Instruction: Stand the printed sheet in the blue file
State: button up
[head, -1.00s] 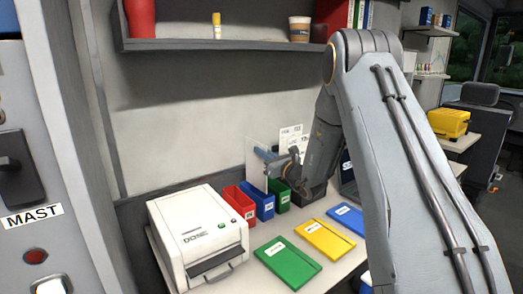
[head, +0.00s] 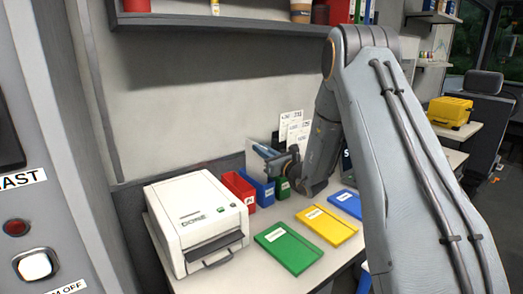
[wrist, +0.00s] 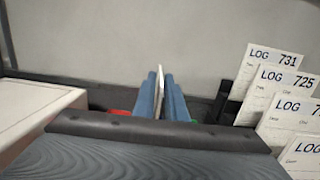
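The printed sheet (wrist: 160,84) shows edge-on as a thin white strip in the wrist view, between the two blue fingers of my gripper (wrist: 161,98). My gripper (head: 268,153) is shut on it, above the row of files in the head view. The blue file (head: 261,190) stands between the red file (head: 238,188) and the green file (head: 283,188). In the wrist view, red (wrist: 120,112) shows left of the fingers and a little green (wrist: 193,122) right of them; the blue file is hidden there. I cannot tell whether the sheet's lower edge is inside the blue file.
A white printer (head: 197,222) stands left of the files. Green (head: 288,248), yellow (head: 326,226) and blue (head: 345,203) folders lie flat in front. Several log cards (wrist: 275,85) stand to the right of my gripper. A shelf (head: 220,20) hangs above.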

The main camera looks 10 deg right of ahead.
jog(key=shift+o, duration=1.1)
jog(key=b+v, duration=0.1)
jog(key=v, duration=0.6)
jog(key=shift+s+d+b, duration=0.2)
jog(key=shift+s+b, duration=0.1)
jog(key=shift+s, duration=0.05)
